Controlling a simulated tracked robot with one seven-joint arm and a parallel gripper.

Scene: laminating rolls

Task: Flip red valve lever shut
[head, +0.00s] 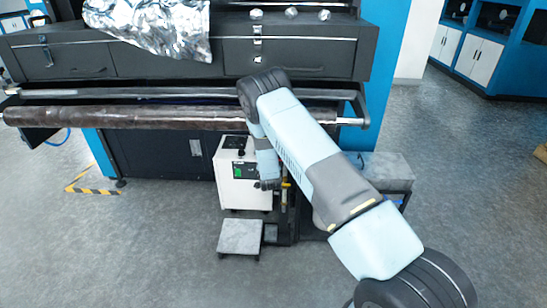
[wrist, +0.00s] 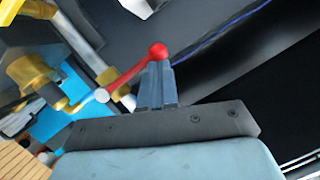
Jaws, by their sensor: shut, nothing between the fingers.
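The red valve lever (wrist: 128,72) shows in the wrist view. It runs from a round pale pivot up and right to a red ball knob (wrist: 158,50). My gripper (wrist: 157,68) is shut and empty, with its fingertips right at the knob in the picture. I cannot tell whether they touch it. Brass-coloured valve fittings (wrist: 108,76) and a pipe lie behind the lever. In the head view my gripper (head: 268,185) points down beside the white cabinet, and the lever cannot be made out there.
The white cabinet (head: 237,190) stands just left of my gripper, with a small grey step (head: 240,236) before it. A long dark roller (head: 130,116) spans the machine above. A grey block (head: 383,168) stands at the right. Open floor lies at the left front.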

